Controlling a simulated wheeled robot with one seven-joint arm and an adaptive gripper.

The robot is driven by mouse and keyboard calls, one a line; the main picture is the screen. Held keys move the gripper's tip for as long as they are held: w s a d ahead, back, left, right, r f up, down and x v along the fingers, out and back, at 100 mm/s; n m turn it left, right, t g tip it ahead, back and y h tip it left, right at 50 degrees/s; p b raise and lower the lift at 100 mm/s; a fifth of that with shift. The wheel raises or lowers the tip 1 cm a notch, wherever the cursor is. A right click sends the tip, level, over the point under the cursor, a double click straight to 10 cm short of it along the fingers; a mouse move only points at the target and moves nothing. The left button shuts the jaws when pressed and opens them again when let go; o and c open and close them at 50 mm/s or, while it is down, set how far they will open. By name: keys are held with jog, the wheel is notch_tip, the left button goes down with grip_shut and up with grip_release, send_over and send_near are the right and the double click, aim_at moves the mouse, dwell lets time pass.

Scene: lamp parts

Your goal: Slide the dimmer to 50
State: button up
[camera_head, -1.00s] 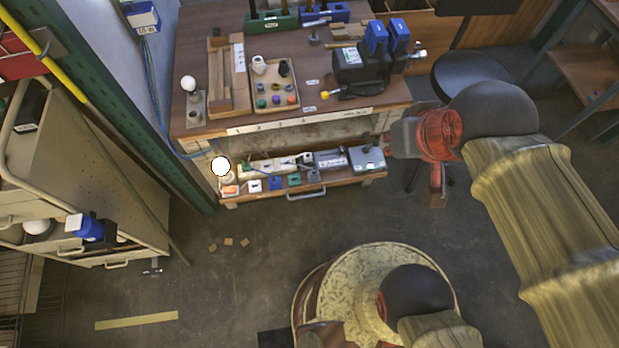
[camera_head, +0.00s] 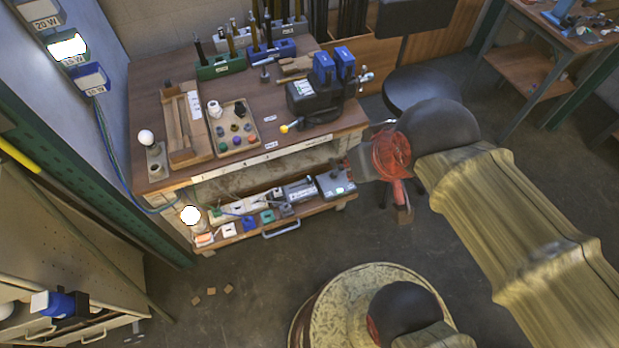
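The drawer below the workbench holds a row of small devices. At its right end is a grey box (camera_head: 336,184) with a small green mark, and left of it is a longer grey unit (camera_head: 300,191) with a pale label. I cannot tell which is the dimmer, and no slider position or number is legible. A glowing bulb (camera_head: 190,215) stands at the drawer's left end. My gripper (camera_head: 347,166) is just above and right of the grey box, at the end of my red wrist. Its fingers are too small and hidden to judge, as is any contact.
The workbench top (camera_head: 255,168) carries trays, a black machine with blue parts (camera_head: 322,90) and a white bulb (camera_head: 146,137). Labelled wall boxes (camera_head: 67,48) hang upper left, one bright. A cabinet (camera_head: 60,250) stands left. The floor in front of the drawer is mostly clear.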

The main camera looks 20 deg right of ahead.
jog(key=o, duration=0.6)
jog(key=w+f+g+b, duration=0.2)
jog(key=w+f+g, duration=0.1)
jog(key=f, duration=0.7)
jog(key=shift+w, duration=0.25)
jog(key=shift+o, duration=0.8)
jog(key=w+f+g+b, duration=0.2)
jog(key=w+f, duration=0.6)
jog(key=f, duration=0.4)
jog(key=shift+g+b, duration=0.35)
jog(key=shift+g, duration=0.15)
jog(key=b, duration=0.2)
send_over(309, 178)
jog(key=shift+n, duration=0.4)
notch_tip(309, 178, down, 20)
jog(key=shift+s+f, duration=0.1)
notch_tip(309, 178, down, 8)
jog(key=b, duration=0.2)
jog(key=shift+b, duration=0.4)
jog(key=shift+r, duration=0.2)
jog(key=shift+c, duration=0.5)
jog(key=c, duration=0.7)
